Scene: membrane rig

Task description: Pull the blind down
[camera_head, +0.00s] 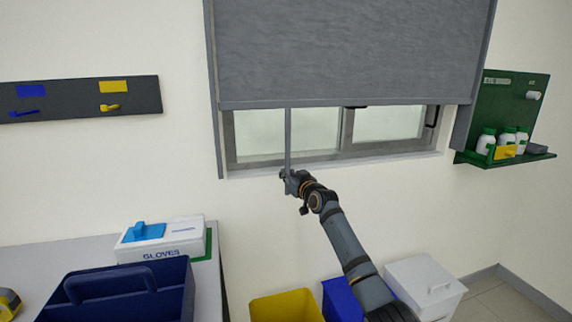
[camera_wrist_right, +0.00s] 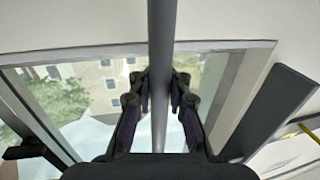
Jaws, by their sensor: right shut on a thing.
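The grey blind (camera_head: 350,50) covers most of the window in the head view. Its bottom bar (camera_head: 340,104) hangs level above the sill, with a strip of window (camera_head: 385,123) showing below. A thin grey pull rod (camera_head: 288,140) hangs straight down from the bar, left of its middle. My right gripper (camera_head: 287,178) is at the rod's lower end, just below the sill. In the right wrist view the rod (camera_wrist_right: 161,50) runs upright between the two fingers (camera_wrist_right: 160,97), and the gripper is shut on it. My left gripper is not in view.
A green shelf (camera_head: 500,155) with white bottles is right of the window. A dark rail (camera_head: 80,97) with hooks is on the left wall. A glove box (camera_head: 180,242) and a blue caddy (camera_head: 175,300) stand on the left table. Yellow (camera_head: 288,306), blue and white bins stand below.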

